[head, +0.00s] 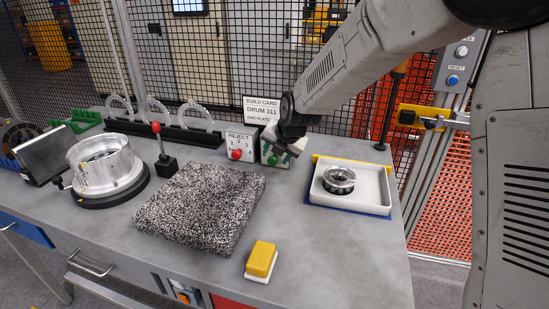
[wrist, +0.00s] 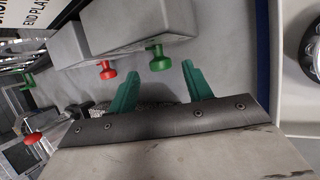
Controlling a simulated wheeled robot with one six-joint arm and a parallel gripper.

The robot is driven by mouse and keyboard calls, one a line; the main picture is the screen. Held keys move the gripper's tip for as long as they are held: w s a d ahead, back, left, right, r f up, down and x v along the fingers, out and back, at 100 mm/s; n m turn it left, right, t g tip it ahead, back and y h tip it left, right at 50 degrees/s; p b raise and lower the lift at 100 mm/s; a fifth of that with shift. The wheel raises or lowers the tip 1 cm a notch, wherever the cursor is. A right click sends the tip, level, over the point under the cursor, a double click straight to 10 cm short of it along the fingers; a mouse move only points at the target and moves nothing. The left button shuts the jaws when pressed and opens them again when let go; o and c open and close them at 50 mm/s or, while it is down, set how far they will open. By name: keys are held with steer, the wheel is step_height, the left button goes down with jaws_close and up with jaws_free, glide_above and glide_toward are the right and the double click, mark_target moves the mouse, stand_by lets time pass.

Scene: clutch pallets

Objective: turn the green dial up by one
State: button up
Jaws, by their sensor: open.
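The green dial (wrist: 159,60) sticks out from the front of a grey box (wrist: 144,20) in the wrist view. In the head view the green dial (head: 272,160) shows low on its box, partly behind my gripper (head: 284,153). My gripper (wrist: 160,68) is open, its two green fingers spread with the dial between and just beyond their tips. No contact with the dial shows. The number the dial points to cannot be read. A red dial (head: 236,154) sits on the REJECT box to the left; it also shows in the wrist view (wrist: 107,70).
A build card (head: 262,106) stands behind the boxes. A speckled block (head: 200,205) lies in front left, with a red-knobbed lever (head: 158,146) beyond it. A white tray (head: 372,201) holding a metal ring (head: 339,179) is at right. A yellow-topped block (head: 262,257) is near the front.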

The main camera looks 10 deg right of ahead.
steer(key=shift+v, duration=2.2)
